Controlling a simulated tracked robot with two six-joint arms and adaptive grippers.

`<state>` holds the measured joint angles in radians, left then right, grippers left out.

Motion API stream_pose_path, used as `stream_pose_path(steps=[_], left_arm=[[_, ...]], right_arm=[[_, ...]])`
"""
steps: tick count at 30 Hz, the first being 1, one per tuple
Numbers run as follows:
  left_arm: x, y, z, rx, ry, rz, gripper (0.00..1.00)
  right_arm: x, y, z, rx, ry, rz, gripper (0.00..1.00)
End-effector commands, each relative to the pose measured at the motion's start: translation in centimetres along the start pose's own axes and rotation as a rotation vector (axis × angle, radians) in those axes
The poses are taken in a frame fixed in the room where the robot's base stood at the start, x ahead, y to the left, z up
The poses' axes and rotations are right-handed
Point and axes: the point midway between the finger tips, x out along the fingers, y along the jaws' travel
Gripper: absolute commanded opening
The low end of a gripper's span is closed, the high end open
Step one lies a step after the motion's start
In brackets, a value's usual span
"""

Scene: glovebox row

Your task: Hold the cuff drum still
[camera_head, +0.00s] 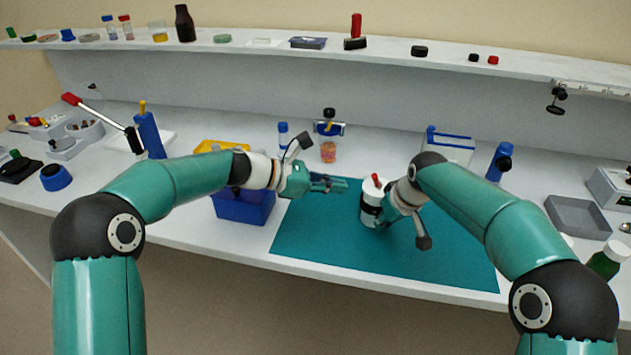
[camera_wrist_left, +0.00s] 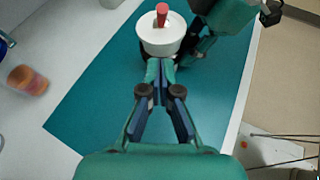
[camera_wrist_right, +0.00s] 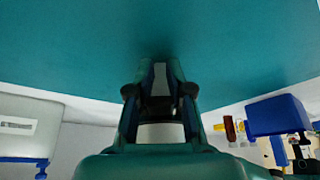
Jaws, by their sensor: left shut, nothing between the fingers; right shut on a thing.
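The cuff drum (camera_head: 371,192), a white cylinder with a black band and a red peg on top, stands upright on the teal mat (camera_head: 330,245). Its white top also shows in the left wrist view (camera_wrist_left: 159,42). My right gripper (camera_head: 386,212) is shut on the drum from the right side; its fingertips are partly hidden. In the right wrist view, dark and pale patches show between the fingers (camera_wrist_right: 160,85), but the drum's outline is unclear. My left gripper (camera_head: 340,184) is shut and empty above the mat, left of the drum, its tips pointing at it.
A blue bin (camera_head: 243,208) stands left of the mat, below my left forearm. A jar with orange contents (camera_head: 328,151) stands behind the mat. A grey tray (camera_head: 577,217) lies to the right. The mat's front left is clear.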

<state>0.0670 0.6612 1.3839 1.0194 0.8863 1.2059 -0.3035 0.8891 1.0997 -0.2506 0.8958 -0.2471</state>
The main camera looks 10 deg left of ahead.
Motion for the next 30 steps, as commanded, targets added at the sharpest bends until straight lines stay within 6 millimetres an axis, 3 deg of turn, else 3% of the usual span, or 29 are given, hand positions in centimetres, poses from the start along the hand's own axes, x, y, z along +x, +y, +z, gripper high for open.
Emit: stream_pose_path(steps=[3,9,30], left_arm=[[2.5,-0.1,0.0,0.000,0.000,-0.003,0.00],[4.2,0.0,2.2,0.004,0.000,-0.001,0.00],[4.9,0.0,3.0,0.001,0.017,-0.006,0.00]], right_arm=[[-0.1,0.0,0.0,0.000,0.001,0.000,0.00],[-0.1,0.0,0.0,0.000,0.001,0.000,0.00],[-0.1,0.0,0.0,0.000,0.001,0.000,0.00]])
